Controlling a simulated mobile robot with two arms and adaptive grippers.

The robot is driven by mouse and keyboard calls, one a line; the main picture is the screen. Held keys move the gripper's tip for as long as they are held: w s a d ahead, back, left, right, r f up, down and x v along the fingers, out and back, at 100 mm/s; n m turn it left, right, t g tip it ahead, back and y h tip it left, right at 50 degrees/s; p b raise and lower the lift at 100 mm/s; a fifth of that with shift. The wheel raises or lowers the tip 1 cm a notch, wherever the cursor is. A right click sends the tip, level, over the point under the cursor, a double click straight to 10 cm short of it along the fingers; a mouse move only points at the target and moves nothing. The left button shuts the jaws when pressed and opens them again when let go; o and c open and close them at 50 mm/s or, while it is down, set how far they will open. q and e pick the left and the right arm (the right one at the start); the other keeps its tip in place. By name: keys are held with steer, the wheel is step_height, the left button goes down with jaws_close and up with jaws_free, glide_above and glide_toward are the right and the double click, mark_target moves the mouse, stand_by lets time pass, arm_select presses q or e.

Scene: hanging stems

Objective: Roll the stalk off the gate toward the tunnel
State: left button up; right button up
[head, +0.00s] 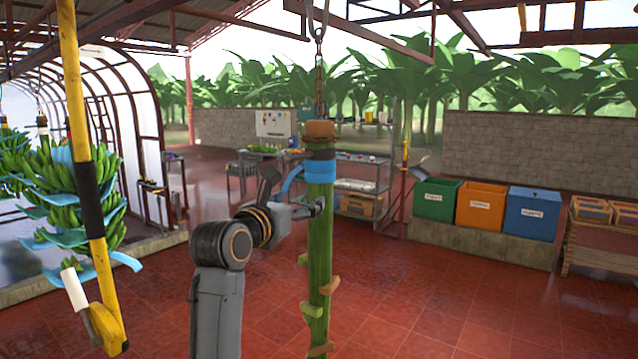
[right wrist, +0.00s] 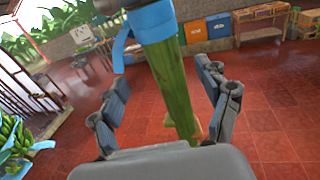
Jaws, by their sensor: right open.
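A green banana stalk (head: 319,230) hangs upright from a chain (head: 318,70) in the middle of the head view. It has a cut brown top, a blue band (head: 320,171) and several stub ends lower down. In the right wrist view the stalk (right wrist: 172,90) runs between the fingers of my right gripper (right wrist: 160,105), which is open around it; I cannot tell if either finger touches it. In the head view my right gripper (head: 312,208) is at the stalk just below the blue band, partly hidden by it. My left gripper is not in view. The gate is not clearly identifiable.
A yellow pole (head: 75,100) and a hanging banana bunch (head: 65,190) are at the left. A framed tunnel (head: 120,80) stands behind them. Green, orange and blue bins (head: 480,207) stand at the right. The red tiled floor (head: 420,290) is clear.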

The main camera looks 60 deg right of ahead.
mark_target(314, 191)
steer(key=d+p, duration=0.1)
steer(key=d, duration=0.2)
steer(key=w+d+p, duration=0.1)
steer(key=d+p, duration=0.1)
steer(key=d, duration=0.1)
steer(key=d+p, duration=0.1)
steer(key=d, duration=0.3)
steer(key=shift+w+r, duration=0.15)
steer(key=shift+w, duration=0.25)
steer(key=shift+w+d+p, duration=0.1)
steer(key=shift+d+p, duration=0.3)
steer(key=shift+d, duration=0.15)
steer(key=c, duration=1.6)
steer(key=shift+w+a, duration=0.1)
steer(key=shift+a, duration=0.05)
jaws_close()
